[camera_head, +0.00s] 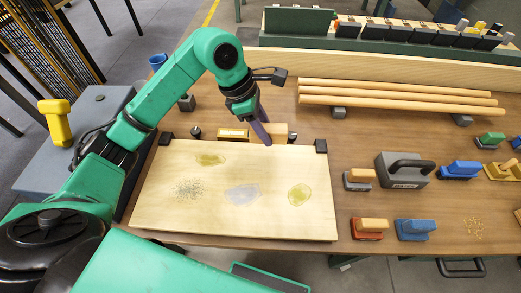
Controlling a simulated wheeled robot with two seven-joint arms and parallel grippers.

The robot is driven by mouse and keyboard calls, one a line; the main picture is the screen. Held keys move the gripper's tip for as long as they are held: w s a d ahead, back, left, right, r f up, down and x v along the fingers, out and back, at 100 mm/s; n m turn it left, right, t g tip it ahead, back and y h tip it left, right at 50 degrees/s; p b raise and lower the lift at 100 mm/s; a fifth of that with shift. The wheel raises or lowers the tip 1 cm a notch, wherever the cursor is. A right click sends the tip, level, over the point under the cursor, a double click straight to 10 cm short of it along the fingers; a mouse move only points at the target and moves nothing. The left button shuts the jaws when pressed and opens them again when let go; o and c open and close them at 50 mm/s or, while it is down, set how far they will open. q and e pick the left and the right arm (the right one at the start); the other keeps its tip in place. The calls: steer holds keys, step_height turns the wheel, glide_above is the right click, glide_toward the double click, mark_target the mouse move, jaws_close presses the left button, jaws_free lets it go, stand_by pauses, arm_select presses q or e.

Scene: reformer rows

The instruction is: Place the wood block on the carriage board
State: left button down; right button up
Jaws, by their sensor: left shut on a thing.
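The wood block (279,130) is a light tan block near the back edge of the large pale board, partly hidden by my left gripper. My left gripper (263,137) reaches down from above with its purplish fingers shut on this block. I cannot tell whether the block touches the surface below. The pale board, which looks like the carriage board (260,215), lies flat at the front left of the table. It has several stain-like patches, yellowish, grey and speckled, and much bare surface. My right gripper is not in view.
A brass-coloured block (233,134) sits just left of the gripper. Dark corner pieces (320,146) stand at the board's back edge. Long wooden rods (395,100) lie behind. A grey handled box (404,171) and several brushes, including a blue one (415,229), stand to the right.

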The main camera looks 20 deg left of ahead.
mark_target(270, 164)
arm_select(q)
step_height(270, 164, down, 11)
steer(key=shift+f+p, duration=0.1)
steer(key=shift+p, duration=0.95)
steer(key=shift+f, duration=0.2)
steer(key=shift+f+b, duration=0.2)
steer(key=shift+b, duration=0.1)
steer(key=shift+c, duration=2.2)
jaws_free()
steer(key=shift+r, duration=0.1)
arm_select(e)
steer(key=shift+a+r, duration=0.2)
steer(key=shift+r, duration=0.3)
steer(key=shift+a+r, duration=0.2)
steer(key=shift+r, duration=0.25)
arm_select(q)
steer(key=shift+r, duration=0.1)
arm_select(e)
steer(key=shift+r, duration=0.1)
